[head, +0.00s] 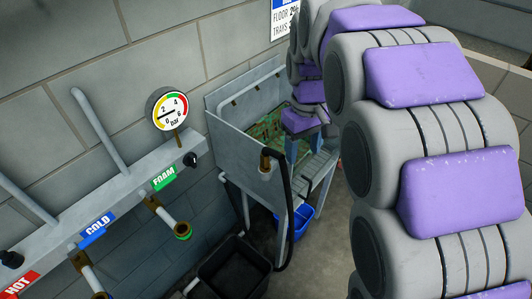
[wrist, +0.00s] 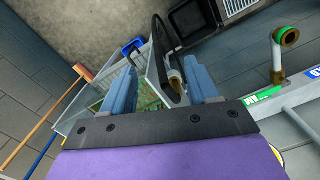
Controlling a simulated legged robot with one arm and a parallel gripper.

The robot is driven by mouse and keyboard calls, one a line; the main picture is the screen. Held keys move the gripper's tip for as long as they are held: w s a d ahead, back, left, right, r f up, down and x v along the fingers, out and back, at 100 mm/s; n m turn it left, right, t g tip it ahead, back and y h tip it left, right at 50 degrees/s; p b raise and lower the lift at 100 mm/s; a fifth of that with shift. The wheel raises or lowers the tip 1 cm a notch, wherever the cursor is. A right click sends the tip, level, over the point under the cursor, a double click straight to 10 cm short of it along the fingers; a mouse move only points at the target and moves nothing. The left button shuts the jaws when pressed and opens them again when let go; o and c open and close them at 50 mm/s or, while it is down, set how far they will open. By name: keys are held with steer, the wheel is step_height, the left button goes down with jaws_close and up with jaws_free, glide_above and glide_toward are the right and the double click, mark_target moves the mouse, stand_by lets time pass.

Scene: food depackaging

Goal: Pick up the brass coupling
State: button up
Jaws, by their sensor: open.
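The brass coupling (head: 265,161) is the small brass end of a black hose (head: 287,205) at the near edge of the grey sink (head: 237,141). In the wrist view the brass coupling (wrist: 175,88) shows beyond my fingers, close to the right one. My gripper (head: 304,148) is over the sink, behind and to the right of the coupling in the head view. In the wrist view my gripper (wrist: 161,88) is open, with its two blue-grey fingers wide apart and nothing held. The distance from the fingers to the coupling is hard to judge.
A wall rail carries HOT, COLD (head: 97,228) and FOAM (head: 164,178) pipe outlets, with a pressure gauge (head: 169,109) above. A black crate (head: 232,272) and a blue bucket (head: 302,222) are low by the sink. A broom (wrist: 83,73) stands left in the wrist view.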

steer(key=w+a+r+n+p, duration=0.2)
steer(key=w+a+n, duration=0.2)
steer(key=w+a, duration=0.6)
steer(key=b, duration=0.2)
glide_above(267, 155)
steer(key=shift+t, duration=0.3)
steer(key=f, duration=1.2)
steer(key=shift+w+a+f, duration=0.1)
steer(key=shift+a+f, duration=0.15)
steer(key=shift+a, duration=0.05)
steer(key=f, duration=0.1)
steer(key=f+b, duration=0.1)
steer(key=f, duration=0.1)
steer(key=f+b, duration=0.1)
steer(key=f, duration=0.1)
steer(key=shift+d+f, duration=0.15)
steer(key=shift+d, duration=0.2)
jaws_close()
